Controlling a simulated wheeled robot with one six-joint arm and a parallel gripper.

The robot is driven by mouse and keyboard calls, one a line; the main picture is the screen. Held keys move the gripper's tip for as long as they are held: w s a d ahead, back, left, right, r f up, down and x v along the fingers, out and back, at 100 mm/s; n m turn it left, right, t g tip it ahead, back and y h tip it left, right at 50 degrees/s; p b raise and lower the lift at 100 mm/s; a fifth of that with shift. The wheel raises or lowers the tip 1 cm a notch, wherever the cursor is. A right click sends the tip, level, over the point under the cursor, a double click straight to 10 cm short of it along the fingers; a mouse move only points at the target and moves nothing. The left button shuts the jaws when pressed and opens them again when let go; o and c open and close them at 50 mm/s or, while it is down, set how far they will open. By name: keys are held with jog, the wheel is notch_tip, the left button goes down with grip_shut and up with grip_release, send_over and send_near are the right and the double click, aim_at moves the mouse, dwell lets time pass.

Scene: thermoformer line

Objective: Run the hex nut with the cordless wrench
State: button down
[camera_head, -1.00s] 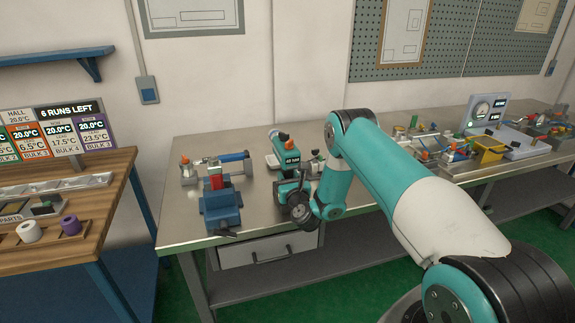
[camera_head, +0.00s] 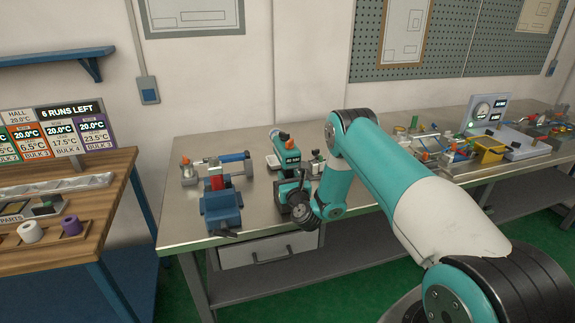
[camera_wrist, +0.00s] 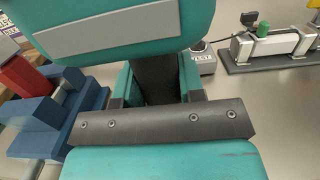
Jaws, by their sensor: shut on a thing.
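The cordless wrench (camera_head: 291,157) is teal with a small dark display and stands upright on the left part of the metal bench. In the wrist view its teal body with a grey panel (camera_wrist: 125,28) fills the top. My gripper (camera_wrist: 157,88) is shut on its dark handle, one finger on each side. A blue vise (camera_head: 221,209) with a red part (camera_head: 217,183) stands left of the wrench. I cannot make out the hex nut. Whether the wrench touches the bench is hidden.
A fixture with a blue cylinder (camera_head: 234,157) lies behind the vise. A small metal fixture (camera_head: 317,165) stands just right of the wrench. More equipment and a gauge panel (camera_head: 487,112) fill the bench's right side. Bare bench lies at the back.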

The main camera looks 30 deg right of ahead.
aim_at(288, 164)
jog(key=shift+r+p, duration=2.3)
jog(key=shift+r, duration=0.2)
jog(key=shift+f, duration=0.1)
